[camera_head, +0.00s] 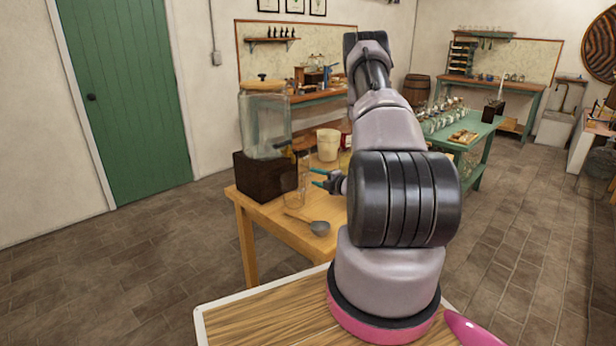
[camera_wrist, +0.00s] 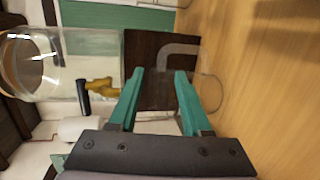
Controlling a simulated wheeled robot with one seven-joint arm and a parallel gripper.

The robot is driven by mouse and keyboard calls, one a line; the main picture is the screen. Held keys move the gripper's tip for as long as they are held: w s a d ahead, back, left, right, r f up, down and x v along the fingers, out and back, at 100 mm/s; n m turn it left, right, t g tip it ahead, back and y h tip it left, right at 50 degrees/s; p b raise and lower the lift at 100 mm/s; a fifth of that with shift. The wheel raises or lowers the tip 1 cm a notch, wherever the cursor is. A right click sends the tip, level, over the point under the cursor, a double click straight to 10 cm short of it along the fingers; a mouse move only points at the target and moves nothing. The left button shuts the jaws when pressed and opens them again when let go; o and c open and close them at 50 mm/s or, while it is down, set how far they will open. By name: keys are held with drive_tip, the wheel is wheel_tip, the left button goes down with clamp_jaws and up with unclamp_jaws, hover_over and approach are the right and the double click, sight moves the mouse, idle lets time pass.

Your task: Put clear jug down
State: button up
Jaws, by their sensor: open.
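The clear jug (camera_head: 296,196) stands upright on the wooden table (camera_head: 275,232), below the tap of a large glass dispenser. In the wrist view the picture is turned sideways; the jug's faint outline (camera_wrist: 213,92) shows near the tabletop, partly behind a finger. My gripper (camera_head: 317,178) is to the right of the jug in the head view. Its teal fingers are apart, and the wrist view shows them open (camera_wrist: 160,73) with their tips toward the jug. I cannot tell whether a finger touches the clear glass.
The glass dispenser (camera_head: 265,125) sits on a dark wooden block (camera_head: 262,178) close behind the jug. A cream container (camera_head: 327,145) stands farther back. A green table (camera_head: 478,128) holds glassware at the right.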

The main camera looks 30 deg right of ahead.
drive_tip(key=s, duration=0.4)
drive_tip(key=w+a+r+n+g+y, duration=0.1)
drive_tip(key=a+r+n+y, duration=0.25)
drive_tip(key=r, duration=0.35)
drive_tip(key=a+r+n+g+y, duration=0.1)
drive_tip(key=a+r+n+y, duration=0.1)
drive_tip(key=a+r+n, duration=0.35)
drive_tip(key=s+a+r+n+g+y, duration=0.2)
drive_tip(key=s+a+r+n+g, duration=0.2)
drive_tip(key=a+r+n, duration=0.25)
drive_tip(key=s+a+r+n+g+y, duration=0.2)
drive_tip(key=s+a+r+n+g, duration=0.15)
drive_tip(key=a+r+n, duration=0.3)
drive_tip(key=s+a+r+n+g+h, duration=0.4)
drive_tip(key=s+r+n, duration=0.3)
drive_tip(key=s+n, duration=0.5)
drive_tip(key=s+d+r+n+t+h, duration=0.4)
drive_tip(key=s+r+n+h, duration=0.3)
drive_tip(key=s+n, duration=0.3)
drive_tip(key=r+n+t, duration=0.1)
drive_tip(key=n, duration=0.2)
drive_tip(key=shift+d, duration=0.2)
